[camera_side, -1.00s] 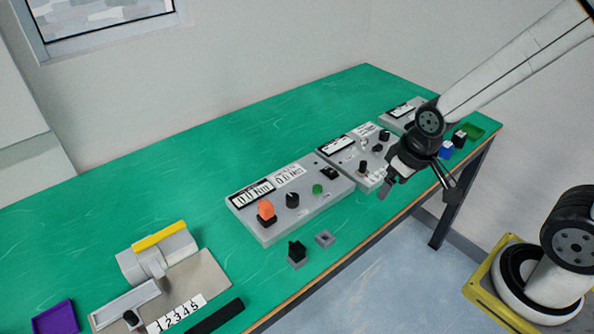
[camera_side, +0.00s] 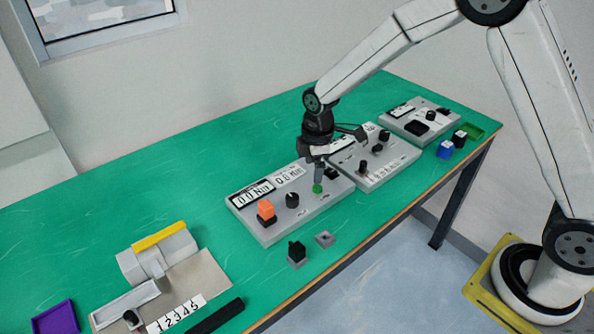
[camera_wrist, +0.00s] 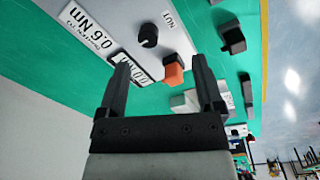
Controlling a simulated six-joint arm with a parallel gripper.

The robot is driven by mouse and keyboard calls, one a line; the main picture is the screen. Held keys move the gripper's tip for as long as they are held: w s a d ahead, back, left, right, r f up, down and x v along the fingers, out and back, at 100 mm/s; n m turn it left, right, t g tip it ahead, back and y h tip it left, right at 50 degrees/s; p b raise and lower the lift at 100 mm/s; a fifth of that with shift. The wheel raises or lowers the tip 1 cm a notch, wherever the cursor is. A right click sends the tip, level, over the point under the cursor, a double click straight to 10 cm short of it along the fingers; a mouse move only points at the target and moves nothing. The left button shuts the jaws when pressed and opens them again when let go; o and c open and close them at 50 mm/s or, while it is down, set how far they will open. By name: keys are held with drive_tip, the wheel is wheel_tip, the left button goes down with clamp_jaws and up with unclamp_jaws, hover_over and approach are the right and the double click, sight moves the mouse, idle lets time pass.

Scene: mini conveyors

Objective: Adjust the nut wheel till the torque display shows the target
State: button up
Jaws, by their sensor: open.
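The nearest grey panel (camera_side: 262,225) carries a dark-framed torque display (camera_side: 252,193) reading about 0.0 Nm and a white plate (camera_side: 290,176) beside it. In the wrist view the white plate (camera_wrist: 90,30) reads 0.6 Nm, while the torque display (camera_wrist: 133,68) is partly hidden by a finger. A round black knob (camera_side: 292,200) stands on the panel; in the wrist view this knob (camera_wrist: 148,35) is near a NUT label (camera_wrist: 167,20).
An orange block (camera_side: 266,210) stands on the panel left of the knob. Two small dark-and-grey parts (camera_side: 296,254) (camera_side: 325,239) lie in front. Another panel (camera_side: 380,172) stands close on the right. A yellow-topped device (camera_side: 160,236) is at left. Green tabletop behind the panels is clear.

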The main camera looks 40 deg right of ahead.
sight(292, 197)
drive_tip(key=w+a+f+n, duration=0.1)
drive_tip(key=w+f+n, duration=0.2)
drive_tip(key=w+a+f+n, duration=0.1)
drive_tip(key=w+n, duration=0.1)
drive_tip(key=shift+a+f+g, duration=0.15)
drive_tip(key=shift+a+g, duration=0.15)
drive_tip(key=shift+g, duration=0.1)
drive_tip(key=shift+f, duration=0.1)
drive_tip(key=shift+f, duration=3.8)
clamp_jaws()
